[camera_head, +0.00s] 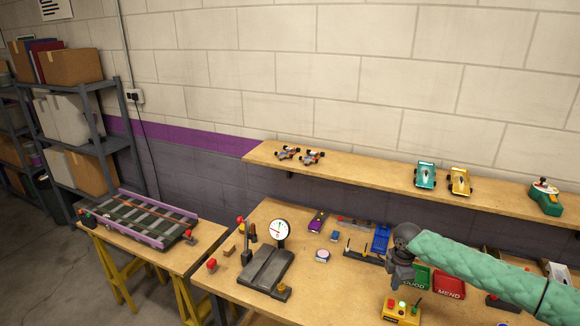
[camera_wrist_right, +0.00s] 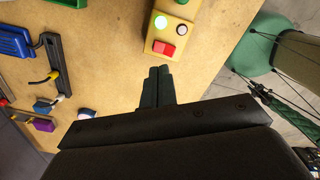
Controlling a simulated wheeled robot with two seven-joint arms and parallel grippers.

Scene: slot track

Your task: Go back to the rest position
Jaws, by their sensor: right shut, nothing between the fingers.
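My right gripper (camera_head: 400,275) hangs over the right part of the wooden workbench (camera_head: 345,285), its green-sleeved arm coming in from the right. In the right wrist view my right gripper (camera_wrist_right: 157,74) is shut, its two dark fingers together with nothing between them. A yellow box (camera_head: 401,310) with a red button and a lit green light is near the bench's front edge; the yellow box (camera_wrist_right: 170,28) also shows just beyond the fingertips in the right wrist view. I cannot tell the height of the gripper above the bench. My left gripper is not in view.
A gauge on a dark stand (camera_head: 267,270) is on the bench's left part. A red bin (camera_head: 449,284) and a green bin are beside my right arm. A wall shelf (camera_head: 365,178) with toy cars runs behind. A track table (camera_head: 140,240) is at left.

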